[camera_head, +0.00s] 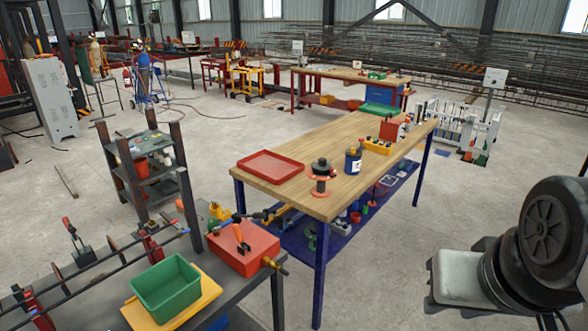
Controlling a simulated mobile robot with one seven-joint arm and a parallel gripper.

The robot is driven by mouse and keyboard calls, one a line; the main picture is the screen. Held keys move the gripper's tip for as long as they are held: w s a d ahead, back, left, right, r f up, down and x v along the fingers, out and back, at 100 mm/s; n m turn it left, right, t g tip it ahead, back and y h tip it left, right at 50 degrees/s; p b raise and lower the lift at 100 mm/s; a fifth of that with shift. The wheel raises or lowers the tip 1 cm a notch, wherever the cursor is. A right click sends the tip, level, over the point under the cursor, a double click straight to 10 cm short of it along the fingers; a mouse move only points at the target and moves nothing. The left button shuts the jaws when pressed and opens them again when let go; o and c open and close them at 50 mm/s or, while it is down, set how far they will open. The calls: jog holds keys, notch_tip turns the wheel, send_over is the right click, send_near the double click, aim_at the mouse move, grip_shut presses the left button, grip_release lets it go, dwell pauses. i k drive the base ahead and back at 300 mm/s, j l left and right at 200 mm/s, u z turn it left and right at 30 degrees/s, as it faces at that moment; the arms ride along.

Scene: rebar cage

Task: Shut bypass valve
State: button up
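The likely bypass valve is an orange lever (240,236) on top of a red box (243,250), at the right end of the dark workbench (240,312) in the head view. The lever stands up at a tilt. A brass fitting (275,265) sticks out of the box's right side. A blue-and-black handle lies behind the lever. No label is readable, so I cannot tell whether the valve is open or shut. A black and grey part of my own arm shows at the lower right, well apart from the box. My gripper is not in view.
A green bin (166,288) on a yellow board stands left of the red box. Clamps and long bars lie further left. A wooden-topped table (335,190) with a red tray (270,166) stands behind. A dark shelf cart (150,165) stands behind left.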

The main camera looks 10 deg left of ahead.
aim_at(230, 220)
jog(key=u, duration=0.4)
jog(key=i+u, duration=0.15)
jog(key=u, duration=0.6)
jog(key=i+u, duration=0.15)
jog(key=u, duration=0.25)
jog(key=i+l, duration=0.3)
jog(key=i, duration=0.15)
jog(key=i+l, duration=0.35)
jog(key=i, duration=0.1)
